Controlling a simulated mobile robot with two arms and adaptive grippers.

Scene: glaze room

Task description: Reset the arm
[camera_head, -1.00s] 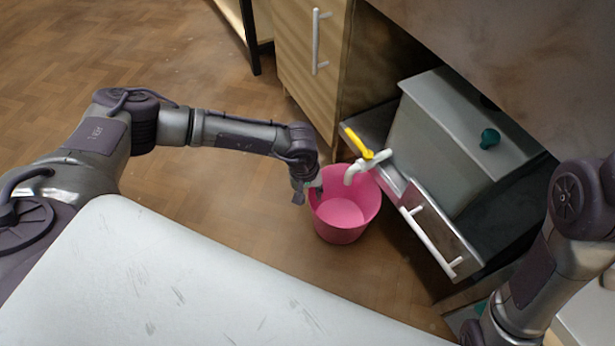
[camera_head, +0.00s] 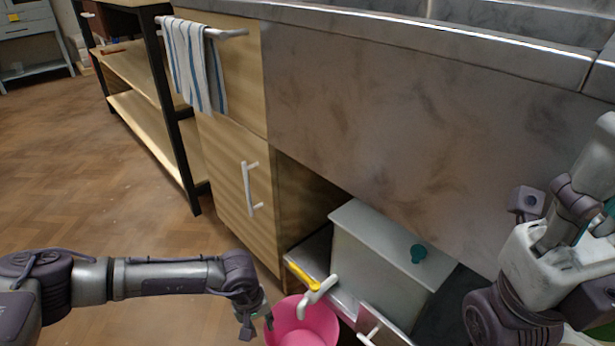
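My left arm reaches in from the lower left. Its gripper (camera_head: 256,322) points down at the left rim of a pink bucket (camera_head: 302,326). Its fingers look apart, one outside the rim and one at or over it; whether they touch the rim I cannot tell.
A wooden cabinet (camera_head: 232,185) with a striped towel (camera_head: 192,65) stands behind. Floor (camera_head: 90,190) at left is clear.

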